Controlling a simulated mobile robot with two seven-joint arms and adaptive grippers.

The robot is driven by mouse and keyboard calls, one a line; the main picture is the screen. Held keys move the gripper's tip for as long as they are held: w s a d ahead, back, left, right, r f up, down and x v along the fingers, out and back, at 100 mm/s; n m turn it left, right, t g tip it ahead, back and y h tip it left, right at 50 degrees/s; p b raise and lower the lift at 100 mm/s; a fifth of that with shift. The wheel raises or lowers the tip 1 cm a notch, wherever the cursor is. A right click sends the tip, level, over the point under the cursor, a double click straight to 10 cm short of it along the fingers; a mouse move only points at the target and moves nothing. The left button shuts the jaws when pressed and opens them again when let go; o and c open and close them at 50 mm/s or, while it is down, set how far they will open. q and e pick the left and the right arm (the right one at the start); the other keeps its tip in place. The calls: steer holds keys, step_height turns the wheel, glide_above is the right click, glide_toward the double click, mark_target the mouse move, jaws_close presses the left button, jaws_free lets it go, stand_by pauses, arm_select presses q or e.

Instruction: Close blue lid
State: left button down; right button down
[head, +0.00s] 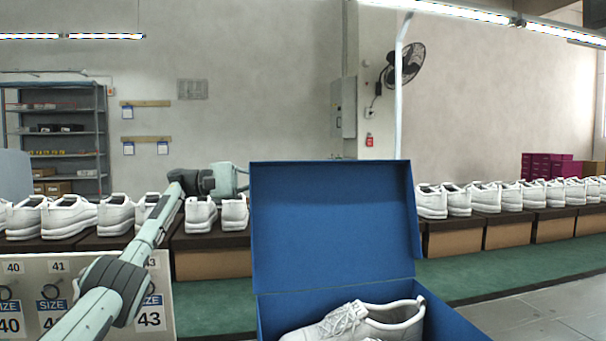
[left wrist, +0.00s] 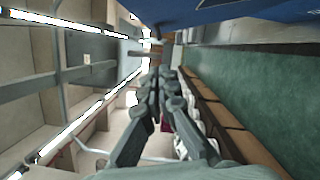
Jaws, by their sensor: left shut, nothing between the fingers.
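The blue lid (head: 330,225) stands open and upright at the back of the blue shoe box (head: 455,322) in the head view. A white shoe (head: 360,322) lies in the box. My left arm comes in from the left and its wrist reaches behind the lid's left edge, so the lid hides the fingers there. In the left wrist view my left gripper (left wrist: 163,90) is shut and empty. A blue surface, apparently the lid (left wrist: 235,10), runs along the top of that view, apart from the fingers. My right gripper is not in view.
A row of white shoes (head: 485,197) on brown boxes (head: 508,231) runs behind the lid over a green surface (head: 215,305). A size board (head: 85,300) stands at the lower left. Grey shelves (head: 65,135) are at the back left. The space above the lid is free.

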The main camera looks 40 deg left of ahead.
mark_target(302, 172)
arm_select(q)
steer(key=d, duration=0.2)
steer(key=w+d, duration=0.1)
steer(key=d, duration=0.2)
steer(key=shift+w+d+r, duration=0.35)
steer(key=shift+d+r, duration=0.05)
steer(key=shift+s+d+r, duration=0.35)
steer(key=shift+s+d, duration=0.2)
steer(key=shift+d, duration=0.1)
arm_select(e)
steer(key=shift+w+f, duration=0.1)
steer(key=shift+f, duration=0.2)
arm_select(q)
steer(key=shift+d, duration=0.1)
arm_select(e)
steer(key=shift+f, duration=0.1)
